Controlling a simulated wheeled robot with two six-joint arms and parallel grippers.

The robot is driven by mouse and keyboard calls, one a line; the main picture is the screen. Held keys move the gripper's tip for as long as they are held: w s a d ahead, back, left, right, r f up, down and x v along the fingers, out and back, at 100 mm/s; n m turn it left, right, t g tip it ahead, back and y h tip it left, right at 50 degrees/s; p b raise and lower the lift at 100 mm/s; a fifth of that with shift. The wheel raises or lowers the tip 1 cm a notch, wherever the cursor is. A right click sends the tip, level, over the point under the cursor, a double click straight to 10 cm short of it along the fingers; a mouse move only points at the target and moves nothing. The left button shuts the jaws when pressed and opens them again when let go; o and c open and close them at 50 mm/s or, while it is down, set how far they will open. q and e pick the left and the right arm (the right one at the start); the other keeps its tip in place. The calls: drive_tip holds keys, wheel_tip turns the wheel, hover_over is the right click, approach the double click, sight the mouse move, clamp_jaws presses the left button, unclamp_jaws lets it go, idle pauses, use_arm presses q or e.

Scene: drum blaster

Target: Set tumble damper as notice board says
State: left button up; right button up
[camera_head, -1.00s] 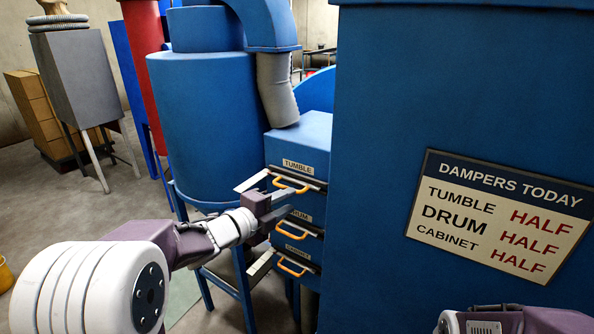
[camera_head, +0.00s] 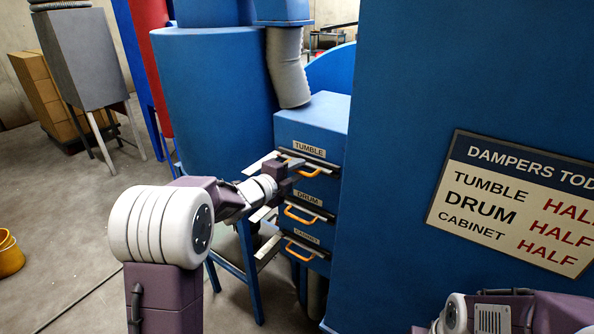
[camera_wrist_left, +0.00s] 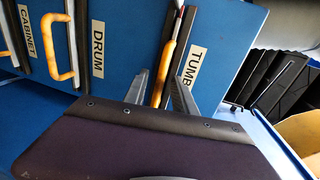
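The notice board (camera_head: 515,205) pairs TUMBLE, DRUM and CABINET with HALF; its right edge is cut off. The tumble damper's orange handle (camera_head: 311,171) is the topmost of three on the blue box, under the TUMBLE label. A pale plate end (camera_head: 262,162) sticks out left of its slot. My left gripper (camera_head: 291,172) is at this handle. In the left wrist view, its fingertips (camera_wrist_left: 160,88) stand on either side of the tumble handle (camera_wrist_left: 169,60), with gaps visible. Part of my right arm (camera_head: 490,312) shows at the lower right; its gripper is out of frame.
The drum handle (camera_head: 300,214) and cabinet handle (camera_head: 299,250) sit close below. A big blue cabinet wall (camera_head: 400,130) stands just right of the damper box. A blue cylinder (camera_head: 218,100) stands behind on the left. The grey floor (camera_head: 60,220) at left is mostly open.

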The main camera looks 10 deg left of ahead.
use_arm(q)
drive_tip(key=shift+w+f, duration=0.15)
drive_tip(key=shift+w, duration=0.15)
clamp_jaws()
drive_tip(key=shift+s, duration=0.1)
idle(1.1)
